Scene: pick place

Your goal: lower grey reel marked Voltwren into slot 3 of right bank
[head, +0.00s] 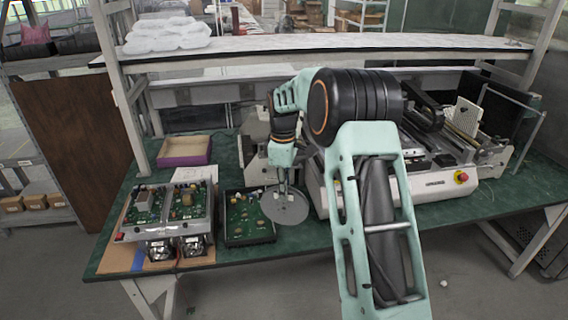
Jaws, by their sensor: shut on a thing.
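A flat grey reel (296,212) shows at the front middle of the green bench, just left of the white machine. My gripper (283,187) reaches down from above and is shut on the reel near its upper side. Any marking on the reel is too small to read. I cannot tell whether the reel touches the bench. The white pick-and-place machine (435,186) stands to the right, partly hidden behind my arm. Its banks and numbered slots cannot be made out, so slot 3 of the right bank is not identifiable.
A black tray (250,238) with a green board stands left of the reel. Further left are open electronics units (150,228) on a brown board. A purple-sided box (183,162) lies behind them. A long shelf (300,44) crosses above the bench. A red button (461,177) is on the machine's front.

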